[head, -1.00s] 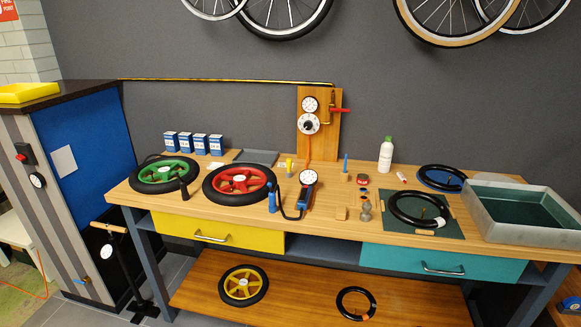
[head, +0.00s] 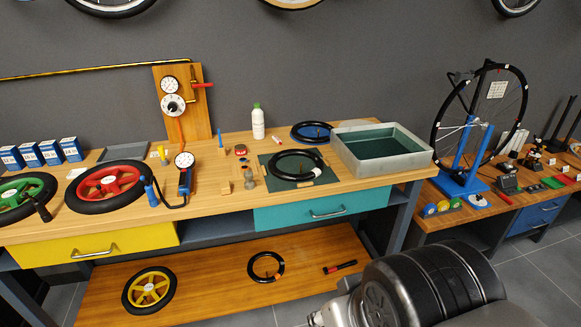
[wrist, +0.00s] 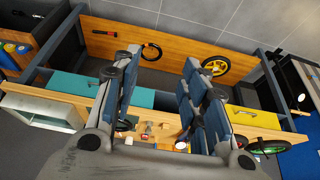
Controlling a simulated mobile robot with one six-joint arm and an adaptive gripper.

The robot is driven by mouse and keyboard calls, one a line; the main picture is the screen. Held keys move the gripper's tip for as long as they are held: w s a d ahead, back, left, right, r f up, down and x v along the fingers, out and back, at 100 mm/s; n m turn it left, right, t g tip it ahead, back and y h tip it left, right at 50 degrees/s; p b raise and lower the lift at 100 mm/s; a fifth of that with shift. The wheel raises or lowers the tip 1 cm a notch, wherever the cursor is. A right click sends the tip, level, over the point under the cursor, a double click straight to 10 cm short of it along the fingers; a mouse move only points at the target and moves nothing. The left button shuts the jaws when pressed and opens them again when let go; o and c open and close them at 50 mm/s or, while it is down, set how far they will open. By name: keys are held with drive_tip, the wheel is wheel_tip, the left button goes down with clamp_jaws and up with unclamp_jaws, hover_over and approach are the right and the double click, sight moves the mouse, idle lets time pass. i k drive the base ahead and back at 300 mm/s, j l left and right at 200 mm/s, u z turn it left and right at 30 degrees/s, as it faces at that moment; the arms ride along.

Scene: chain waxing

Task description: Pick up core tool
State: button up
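I cannot tell for certain which item is the core tool. A small blue upright tool (head: 220,138) stands near the back of the wooden workbench (head: 345,190), left of a white bottle (head: 258,122). Small pieces, including a grey metal one (head: 249,180), stand near the front edge by a dark green mat (head: 322,176). My gripper (wrist: 160,85) shows in the wrist view with its two fingers wide apart and nothing between them. It is apart from the bench, which appears upside down there.
A grey metal tank (head: 385,165) stands at the bench's right end. Wheels, a gauge inflator (head: 184,175) and a gauge board (head: 182,105) crowd the left. A second bench with a blue wheel stand (head: 462,165) is at right. My arm fills the lower right.

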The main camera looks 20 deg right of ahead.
sight(161, 151)
drive_tip(key=i+j+u, duration=0.2)
drive_tip(key=i+j, duration=0.2)
drive_tip(key=i+j+u, duration=0.2)
drive_tip(key=i, duration=0.3)
drive_tip(key=i+j+u, duration=0.2)
drive_tip(key=i+j, duration=0.15)
drive_tip(key=i, duration=0.15)
drive_tip(key=i+j+u, duration=0.2)
drive_tip(key=i, duration=0.35)
drive_tip(key=i+l+u, duration=0.1)
drive_tip(key=i+u, duration=0.15)
